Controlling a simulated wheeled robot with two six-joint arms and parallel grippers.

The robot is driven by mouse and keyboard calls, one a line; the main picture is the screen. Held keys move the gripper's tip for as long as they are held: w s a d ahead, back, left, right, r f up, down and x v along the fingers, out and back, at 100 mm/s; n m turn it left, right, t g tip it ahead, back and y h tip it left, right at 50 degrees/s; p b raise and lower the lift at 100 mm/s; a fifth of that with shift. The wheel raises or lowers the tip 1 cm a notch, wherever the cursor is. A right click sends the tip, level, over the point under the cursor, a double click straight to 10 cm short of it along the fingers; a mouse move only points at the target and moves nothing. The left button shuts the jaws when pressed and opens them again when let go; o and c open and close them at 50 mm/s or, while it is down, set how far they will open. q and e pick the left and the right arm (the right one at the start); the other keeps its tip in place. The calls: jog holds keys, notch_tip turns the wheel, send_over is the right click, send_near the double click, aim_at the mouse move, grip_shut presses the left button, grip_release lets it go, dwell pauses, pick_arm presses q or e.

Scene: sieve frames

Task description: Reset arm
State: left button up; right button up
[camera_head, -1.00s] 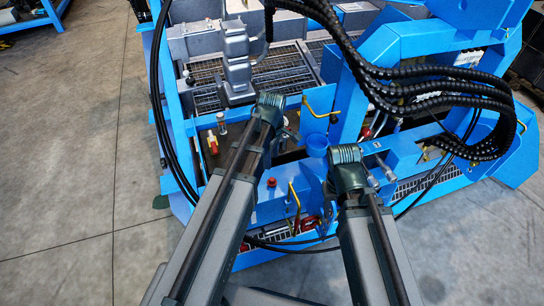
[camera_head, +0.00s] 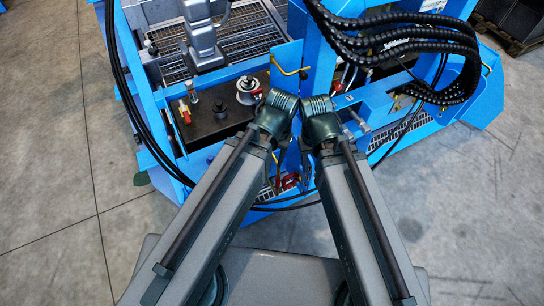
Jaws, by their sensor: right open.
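My left arm (camera_head: 212,205) comes in from the lower left, and its dark wrist (camera_head: 277,112) lies in front of the blue machine frame. The gripper beyond that wrist is hidden. My right arm (camera_head: 362,205) comes up from the lower right, and its wrist (camera_head: 321,118) is close beside the left one. My right gripper (camera_head: 307,160) points down below its wrist. It is small and dark, and it is open. I see nothing held in it.
The blue machine frame (camera_head: 262,66) with metal grating (camera_head: 240,45) fills the top middle. Thick black ribbed hoses (camera_head: 440,92) loop at the right. A white-and-metal round fitting (camera_head: 248,90) and a red-handled part (camera_head: 185,112) sit left of my wrists. Concrete floor (camera_head: 45,160) is clear at the left.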

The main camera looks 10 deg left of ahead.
pick_arm(q)
jog(key=shift+s+d+m, duration=0.15)
jog(key=shift+s+m, duration=0.1)
jog(key=shift+m, duration=0.15)
notch_tip(320, 180, up, 18)
jog(key=p, duration=1.8)
jog(key=shift+r, duration=0.15)
pick_arm(e)
notch_tip(320, 180, up, 18)
jog(key=shift+r, duration=0.15)
